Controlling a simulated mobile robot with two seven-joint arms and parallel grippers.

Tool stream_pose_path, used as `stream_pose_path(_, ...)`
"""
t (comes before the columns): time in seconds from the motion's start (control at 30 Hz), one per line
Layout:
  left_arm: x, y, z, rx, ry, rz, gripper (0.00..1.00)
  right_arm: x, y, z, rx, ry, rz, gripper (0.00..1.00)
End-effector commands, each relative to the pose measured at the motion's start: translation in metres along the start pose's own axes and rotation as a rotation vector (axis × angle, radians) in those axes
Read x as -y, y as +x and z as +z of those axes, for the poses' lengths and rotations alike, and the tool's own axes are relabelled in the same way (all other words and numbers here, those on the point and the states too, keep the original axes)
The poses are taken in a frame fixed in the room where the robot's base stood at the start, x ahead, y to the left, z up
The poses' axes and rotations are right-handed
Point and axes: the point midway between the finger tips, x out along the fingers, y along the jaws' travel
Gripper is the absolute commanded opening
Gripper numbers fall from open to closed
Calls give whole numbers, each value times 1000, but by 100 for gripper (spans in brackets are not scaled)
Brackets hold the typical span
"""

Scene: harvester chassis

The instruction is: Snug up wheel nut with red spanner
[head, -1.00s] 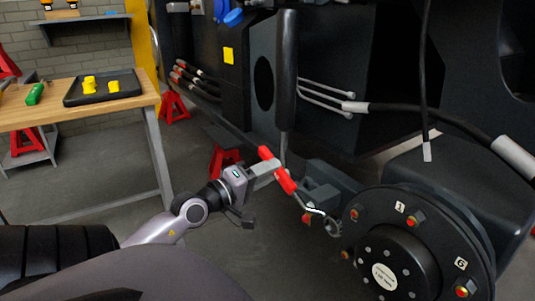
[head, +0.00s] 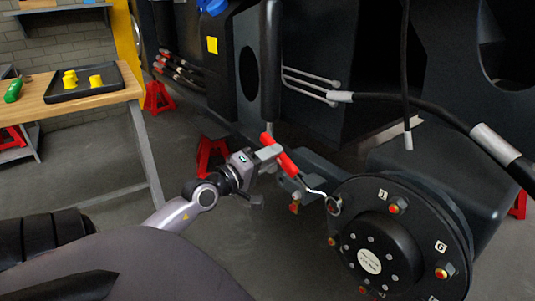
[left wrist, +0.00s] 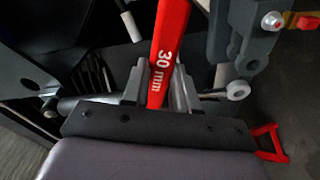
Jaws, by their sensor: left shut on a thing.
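The red spanner (head: 288,163) has a silver shank and ring end. My left gripper (head: 270,155) is shut on its red handle, and the left wrist view shows the handle (left wrist: 168,50), marked 30 mm, between the fingers. The ring end (head: 333,206) is at the upper-left nut position of the black wheel hub (head: 384,250) and covers that nut. I cannot tell whether it is fully seated around the nut. Other wheel nuts show red and yellow, one by label 1 (head: 398,206) and one by label 6 (head: 443,272). My right gripper is not in view.
The dark chassis (head: 320,125) stands behind the spanner, with a cable (head: 430,107) crossing above the hub. A wooden bench (head: 92,100) with a black tray (head: 108,92) of yellow parts is at left. Red stands are on the floor; clear floor lies below the left arm.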

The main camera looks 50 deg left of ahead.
Motion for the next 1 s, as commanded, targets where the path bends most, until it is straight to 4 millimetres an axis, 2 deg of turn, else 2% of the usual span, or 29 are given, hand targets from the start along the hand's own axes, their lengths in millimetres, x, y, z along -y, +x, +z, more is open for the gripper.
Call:
stream_pose_path(0.4, -2, 1, -1, -2, 0, 5, 0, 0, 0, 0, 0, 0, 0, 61)
stream_pose_path(1.0, -2, 19, 1, -2, -1, 5, 0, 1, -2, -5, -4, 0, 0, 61)
